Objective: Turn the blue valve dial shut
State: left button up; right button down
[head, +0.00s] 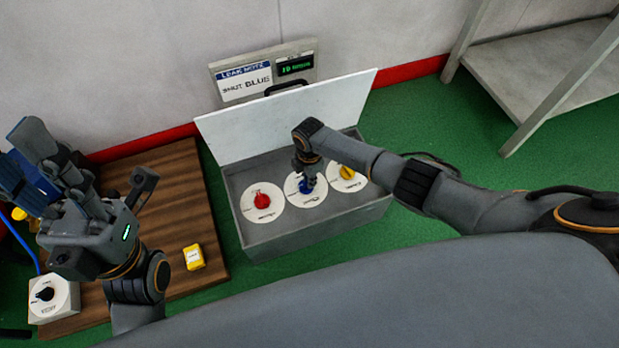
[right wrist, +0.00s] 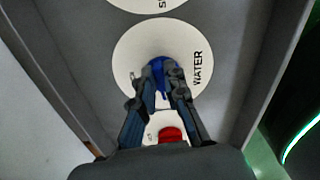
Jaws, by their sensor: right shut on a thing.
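The blue dial (head: 307,186) sits on a round white plate in the middle of an open grey box (head: 300,228). My right gripper (head: 307,176) reaches down onto it from above. In the right wrist view the fingers (right wrist: 162,85) are shut on the blue dial (right wrist: 158,66), whose plate reads "WATER". The fingers hide part of the dial and its pointer. My left gripper (head: 50,165) is raised at the left over the wooden board, apart from the box; its fingers look spread.
A red dial (head: 262,200) and a yellow dial (head: 346,172) flank the blue one. The raised lid (head: 230,135) stands behind. A note (head: 244,80) reads "LEAK NOTE, SHUT BLUE". A yellow block (head: 194,257) and a white box with a black knob (head: 46,294) are at left.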

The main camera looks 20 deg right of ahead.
dwell(0.4)
jog(key=c, duration=1.4)
grip_release()
notch_tip(320, 180, up, 12)
